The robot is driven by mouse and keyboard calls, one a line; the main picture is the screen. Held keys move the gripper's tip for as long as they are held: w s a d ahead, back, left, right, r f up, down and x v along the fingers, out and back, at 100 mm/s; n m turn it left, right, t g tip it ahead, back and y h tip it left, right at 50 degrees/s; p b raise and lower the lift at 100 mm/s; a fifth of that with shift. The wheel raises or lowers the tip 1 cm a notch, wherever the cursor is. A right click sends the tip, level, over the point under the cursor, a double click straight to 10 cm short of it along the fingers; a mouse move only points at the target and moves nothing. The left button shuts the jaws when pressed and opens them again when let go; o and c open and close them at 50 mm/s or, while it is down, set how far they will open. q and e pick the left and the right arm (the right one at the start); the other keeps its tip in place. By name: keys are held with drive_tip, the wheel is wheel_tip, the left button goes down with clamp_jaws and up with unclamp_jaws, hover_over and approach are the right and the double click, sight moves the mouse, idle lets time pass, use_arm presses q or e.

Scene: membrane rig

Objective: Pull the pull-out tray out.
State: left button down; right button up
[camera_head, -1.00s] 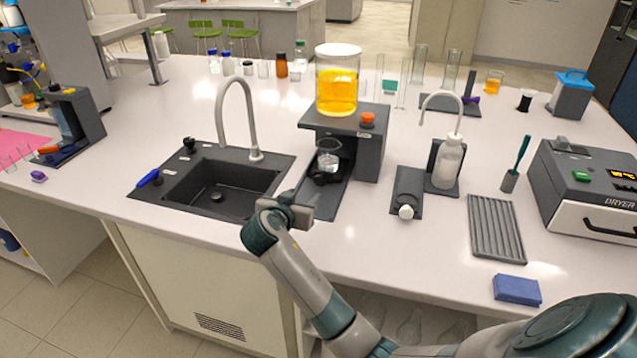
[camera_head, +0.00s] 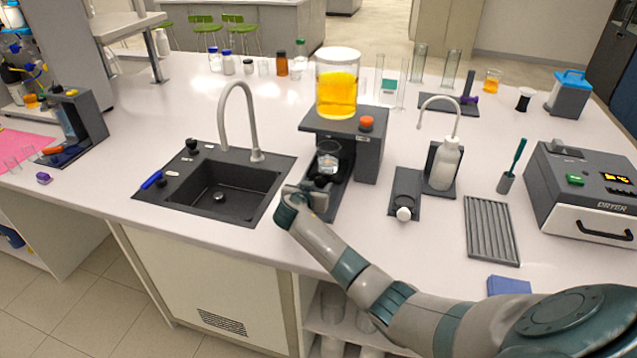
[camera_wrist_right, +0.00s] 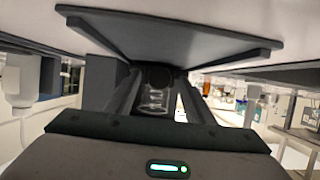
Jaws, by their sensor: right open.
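The pull-out tray (camera_head: 323,178) is a small dark part low in the dark stand (camera_head: 369,155), with a clear beaker (camera_head: 327,158) on it. A round black knob at its front shows in the right wrist view (camera_wrist_right: 158,76), with the beaker (camera_wrist_right: 155,100) behind it. My right gripper (camera_head: 314,194) is open at the front of the stand, close to the knob. In the right wrist view, the knob appears between its two dark fingers; I cannot tell whether they touch it. My left gripper is not in view.
A jar of orange liquid (camera_head: 337,88) stands on top of the stand, beside a red-orange knob (camera_head: 366,123). The sink (camera_head: 222,190) with its tap is to the left. A wash bottle (camera_head: 445,163), ribbed rack (camera_head: 491,231) and dryer (camera_head: 585,195) are to the right.

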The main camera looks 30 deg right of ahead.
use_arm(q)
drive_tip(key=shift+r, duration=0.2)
use_arm(e)
drive_tip(key=shift+x, duration=0.9)
